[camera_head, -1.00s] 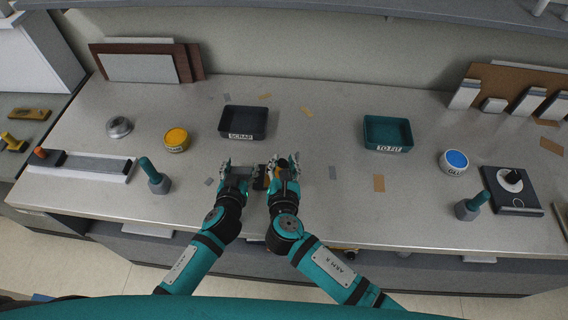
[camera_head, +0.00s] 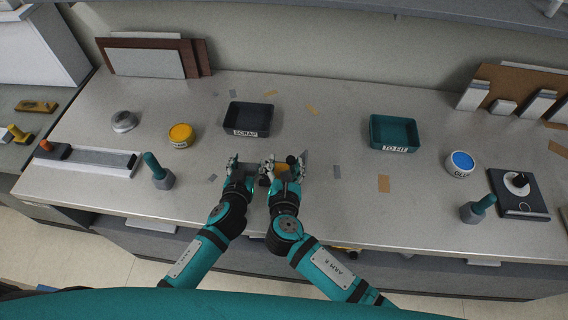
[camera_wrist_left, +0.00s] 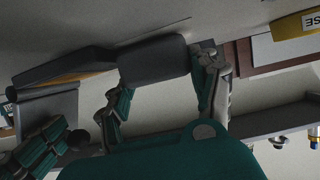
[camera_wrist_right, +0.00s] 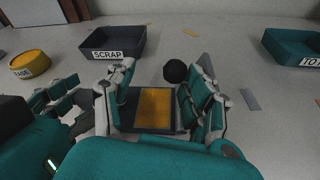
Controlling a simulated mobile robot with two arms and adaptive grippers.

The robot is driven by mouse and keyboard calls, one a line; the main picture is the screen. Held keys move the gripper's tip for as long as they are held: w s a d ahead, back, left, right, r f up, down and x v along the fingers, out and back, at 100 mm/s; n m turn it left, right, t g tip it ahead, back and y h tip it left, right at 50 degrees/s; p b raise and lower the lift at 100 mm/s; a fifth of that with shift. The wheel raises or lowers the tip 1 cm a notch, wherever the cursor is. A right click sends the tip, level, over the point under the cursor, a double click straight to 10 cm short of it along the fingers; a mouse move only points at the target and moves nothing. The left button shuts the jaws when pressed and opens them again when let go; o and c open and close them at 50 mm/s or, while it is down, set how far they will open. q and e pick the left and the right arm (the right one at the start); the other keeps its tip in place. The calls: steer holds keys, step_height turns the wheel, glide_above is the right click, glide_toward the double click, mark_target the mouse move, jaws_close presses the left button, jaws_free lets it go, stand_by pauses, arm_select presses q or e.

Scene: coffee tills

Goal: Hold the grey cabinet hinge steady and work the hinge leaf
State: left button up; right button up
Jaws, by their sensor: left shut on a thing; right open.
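The grey cabinet hinge is between my two grippers at the bench's front middle. In the left wrist view its dark grey body (camera_wrist_left: 153,62) sits between the fingertips of my left gripper (camera_head: 242,165), which is shut on it. A thin dark leaf (camera_wrist_left: 62,70) slopes off to the left there, with an orange strip under it. In the right wrist view, a dark plate with an orange pad (camera_wrist_right: 153,108) lies between the spread fingers of my right gripper (camera_wrist_right: 160,85), which is open. A dark round knob (camera_wrist_right: 175,70) shows just beyond. I cannot tell whether the right fingers touch the hinge.
The SCRAP tray (camera_head: 248,118) is behind my grippers, and the TO FIT tray (camera_head: 393,132) is to the right. A yellow tin (camera_head: 181,135) and a teal-handled tool (camera_head: 158,172) stand left. A blue-topped tin (camera_head: 460,163) is far right. Bench right of my grippers is mostly clear.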

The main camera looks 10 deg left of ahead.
mark_target(294, 158)
steer(key=v, duration=1.1)
steer(key=shift+s, duration=0.35)
steer(key=shift+c, duration=0.4)
steer(key=shift+w, duration=0.2)
steer(key=shift+c, duration=1)
steer(key=w+d+r+m, duration=0.1)
steer(key=w, duration=0.4)
steer(key=w+d+r+m+g, duration=0.1)
steer(key=w+d, duration=0.1)
steer(key=w, duration=0.3)
steer(key=w+d+m+h, duration=0.1)
steer(key=w+d, duration=0.1)
steer(key=w, duration=0.3)
steer(key=shift+r+g, duration=0.4)
steer(key=shift+c, duration=0.7)
steer(key=w+d+f+m+g+y, duration=0.2)
steer(key=d+f+m+g, duration=0.1)
steer(key=m+g, duration=0.45)
steer(key=s+a+r+m+g+y, duration=0.2)
steer(key=s+r+m+g+y, duration=0.2)
steer(key=m+g+y, duration=0.1)
steer(key=shift+n, duration=0.25)
steer(key=x, duration=0.7)
steer(key=shift+s+a, duration=0.3)
steer(key=shift+f, duration=0.1)
steer(key=shift+c, duration=0.4)
steer(key=shift+a, duration=0.1)
steer(key=c, duration=0.5)
